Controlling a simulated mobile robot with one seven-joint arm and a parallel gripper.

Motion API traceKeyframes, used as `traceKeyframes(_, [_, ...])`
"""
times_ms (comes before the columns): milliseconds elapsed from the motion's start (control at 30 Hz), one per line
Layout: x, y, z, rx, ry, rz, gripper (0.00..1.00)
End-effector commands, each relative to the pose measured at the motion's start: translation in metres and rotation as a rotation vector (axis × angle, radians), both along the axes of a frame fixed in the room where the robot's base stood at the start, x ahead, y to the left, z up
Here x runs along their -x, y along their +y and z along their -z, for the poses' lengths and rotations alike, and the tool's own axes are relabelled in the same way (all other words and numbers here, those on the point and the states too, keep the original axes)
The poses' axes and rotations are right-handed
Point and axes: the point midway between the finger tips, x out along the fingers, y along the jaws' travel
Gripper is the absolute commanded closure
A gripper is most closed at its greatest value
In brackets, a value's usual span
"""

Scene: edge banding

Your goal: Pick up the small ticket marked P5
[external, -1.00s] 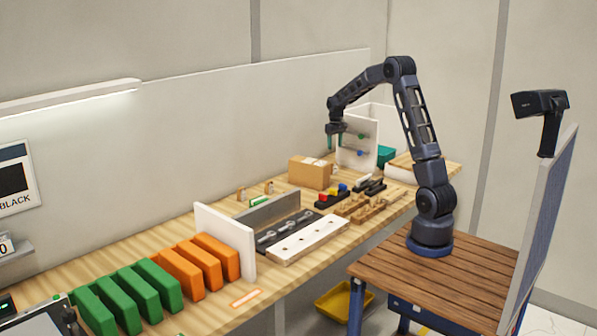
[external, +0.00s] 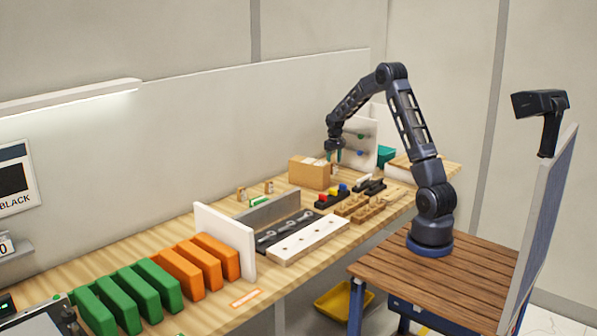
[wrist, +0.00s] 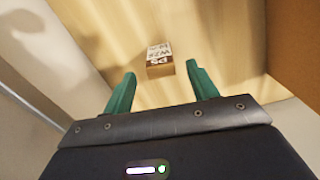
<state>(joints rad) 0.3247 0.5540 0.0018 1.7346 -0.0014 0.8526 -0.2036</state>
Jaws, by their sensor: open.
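A small tan block with a white ticket on it (wrist: 159,50) shows in the wrist view, ahead of my fingertips. Its near face reads P5, and the lines above it are hard to read. My gripper (wrist: 161,69) is open, with one green finger on each side of the line to the block. No finger visibly touches it. In the external view my gripper (external: 335,156) points down just behind the cardboard box (external: 309,173), low over the back of the bench. I cannot make out the P5 ticket in that view.
A brown wall (wrist: 293,40) stands close on the right in the wrist view. A white panel with coloured knobs (external: 358,150) stands right of my gripper. Wooden racks (external: 352,205) and a black tray with coloured pieces (external: 331,200) lie nearer the front.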

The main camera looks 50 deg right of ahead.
Motion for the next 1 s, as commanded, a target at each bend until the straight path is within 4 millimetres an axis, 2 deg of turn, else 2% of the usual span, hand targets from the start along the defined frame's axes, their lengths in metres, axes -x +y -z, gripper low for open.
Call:
traceKeyframes(100, [0.001, 0.001, 0.019, -0.001, 0.004, 0.000, 0.42])
traceKeyframes(200, [0.000, 0.001, 0.029, 0.000, 0.002, 0.000, 0.42])
traceKeyframes(467, [0.000, 0.001, 0.033, 0.000, 0.001, 0.000, 0.42])
traceKeyframes(700, [0.000, 0.001, 0.032, 0.000, 0.000, 0.000, 0.89])
traceKeyframes(1000, [0.000, 0.001, 0.031, 0.000, 0.000, 0.000, 0.89])
